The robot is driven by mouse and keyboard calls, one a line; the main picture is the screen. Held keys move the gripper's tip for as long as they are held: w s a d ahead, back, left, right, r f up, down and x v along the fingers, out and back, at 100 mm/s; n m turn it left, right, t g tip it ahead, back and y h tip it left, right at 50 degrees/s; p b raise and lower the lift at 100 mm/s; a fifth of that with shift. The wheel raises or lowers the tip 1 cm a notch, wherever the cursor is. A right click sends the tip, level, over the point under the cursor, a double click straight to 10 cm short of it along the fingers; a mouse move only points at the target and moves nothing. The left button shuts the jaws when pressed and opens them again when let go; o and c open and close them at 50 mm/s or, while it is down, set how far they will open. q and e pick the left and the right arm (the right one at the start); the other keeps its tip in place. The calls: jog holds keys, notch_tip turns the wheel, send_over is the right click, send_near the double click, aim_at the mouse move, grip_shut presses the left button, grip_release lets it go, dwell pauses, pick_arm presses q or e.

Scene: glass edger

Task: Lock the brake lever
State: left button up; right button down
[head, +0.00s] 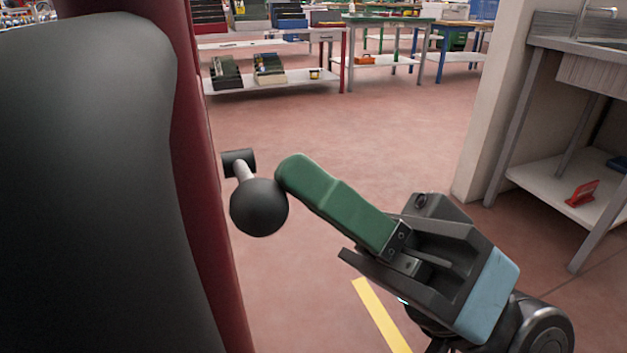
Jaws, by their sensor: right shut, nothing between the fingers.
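The brake lever (259,208) has a black ball knob on a short light rod. The rod comes from a small dark pivot block (238,162) at the side of a dark red machine panel (196,165). My right gripper (290,174) comes in from the lower right with its green fingers shut and empty. Its fingertips are at the upper right edge of the knob. I cannot tell whether they touch it or are just apart. My left gripper is not in view.
A large dark rounded surface (95,190) fills the left side. A grey bench with a lower shelf (560,190) stands right, beside a pale wall edge (500,110). Workbenches (385,20) stand at the back. The reddish floor (370,130) between is clear, with a yellow stripe (378,312).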

jog(key=b+v, duration=0.2)
jog(key=v, duration=0.4)
jog(key=shift+s+d+f, duration=0.25)
jog(key=shift+s+f, duration=0.05)
